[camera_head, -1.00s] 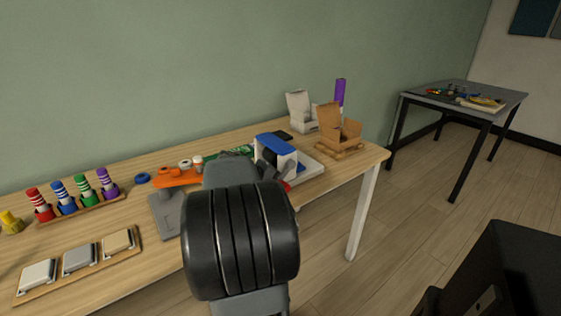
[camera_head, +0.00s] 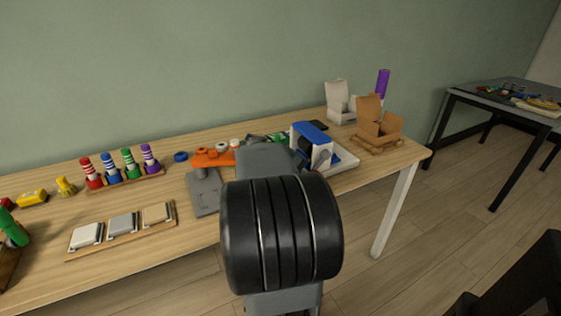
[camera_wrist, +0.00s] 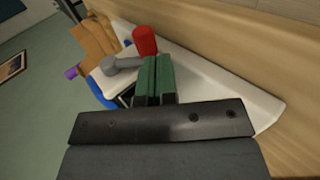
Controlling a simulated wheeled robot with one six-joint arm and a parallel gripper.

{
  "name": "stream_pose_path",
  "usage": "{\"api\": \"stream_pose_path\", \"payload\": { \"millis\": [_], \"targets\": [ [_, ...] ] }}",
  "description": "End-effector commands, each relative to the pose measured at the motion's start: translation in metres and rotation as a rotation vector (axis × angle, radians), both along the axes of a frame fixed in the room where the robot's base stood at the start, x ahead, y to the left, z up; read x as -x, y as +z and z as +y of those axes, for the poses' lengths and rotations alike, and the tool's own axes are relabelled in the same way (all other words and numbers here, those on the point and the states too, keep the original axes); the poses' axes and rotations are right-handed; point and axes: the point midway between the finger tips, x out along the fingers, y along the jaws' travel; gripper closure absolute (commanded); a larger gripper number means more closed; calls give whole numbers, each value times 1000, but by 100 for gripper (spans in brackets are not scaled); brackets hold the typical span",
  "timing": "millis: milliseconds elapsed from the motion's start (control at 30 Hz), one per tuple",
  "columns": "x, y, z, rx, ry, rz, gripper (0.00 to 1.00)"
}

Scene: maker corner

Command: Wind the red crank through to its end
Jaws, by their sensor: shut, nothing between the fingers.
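The red crank knob (camera_wrist: 145,40) shows in the wrist view, standing on the end of a grey crank arm (camera_wrist: 120,64). The crank belongs to a white and blue device (camera_head: 318,152) near the right end of the workbench; its blue part also shows in the wrist view (camera_wrist: 98,93). My gripper (camera_wrist: 158,60) has green fingers that are shut and empty. The fingertips are just below the red knob in the wrist picture, close to the crank arm; I cannot tell whether they touch it. In the head view my arm hides the gripper and the crank.
A cardboard box (camera_head: 377,125), a white box (camera_head: 340,103) and a purple cylinder (camera_head: 382,84) stand right of the device. A grey stand (camera_head: 203,192) and an orange piece (camera_head: 212,158) lie to its left.

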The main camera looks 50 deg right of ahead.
Motion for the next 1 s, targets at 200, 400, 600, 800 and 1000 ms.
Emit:
{"api": "stream_pose_path", "payload": {
  "millis": [200,400,600,800,1000],
  "targets": [
    [-18,24,38,2,6,-2,100],
    [-32,39,66,2,4,-1,100],
    [-39,48,82,2,2,0,100],
    [-41,50,87,1,-1,0,100],
    [-44,59,96,-23,22,-17,100]
  ]
}}
